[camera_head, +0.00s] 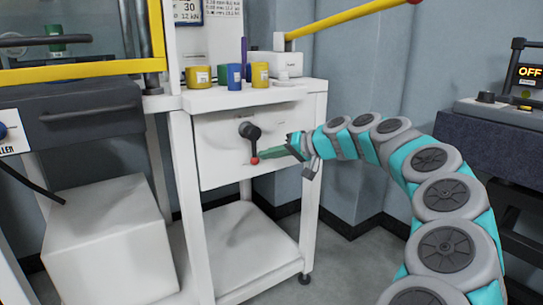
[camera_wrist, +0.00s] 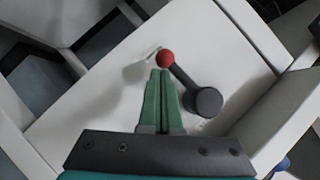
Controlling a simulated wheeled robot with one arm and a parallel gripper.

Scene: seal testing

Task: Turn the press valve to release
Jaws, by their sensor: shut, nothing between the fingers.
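The press valve (camera_head: 250,131) is a black round hub with a short black lever on the white front panel of the press stand. The lever hangs down and ends in a red ball (camera_head: 255,161). In the wrist view the hub (camera_wrist: 203,102) is at the right and the red ball (camera_wrist: 166,58) is at the upper middle. My gripper (camera_head: 262,156) reaches in from the right, with its green fingers shut and empty. In the wrist view its fingertips (camera_wrist: 160,74) are right at the red ball; I cannot tell whether they touch it.
Yellow, green and blue cups (camera_head: 198,76) stand on the white stand's top (camera_head: 230,97). A yellow-and-red lever (camera_head: 345,17) rises above it. A device reading OFF (camera_head: 500,108) sits at the right. A white box (camera_head: 105,240) stands at the left. The lower shelf (camera_head: 250,245) is clear.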

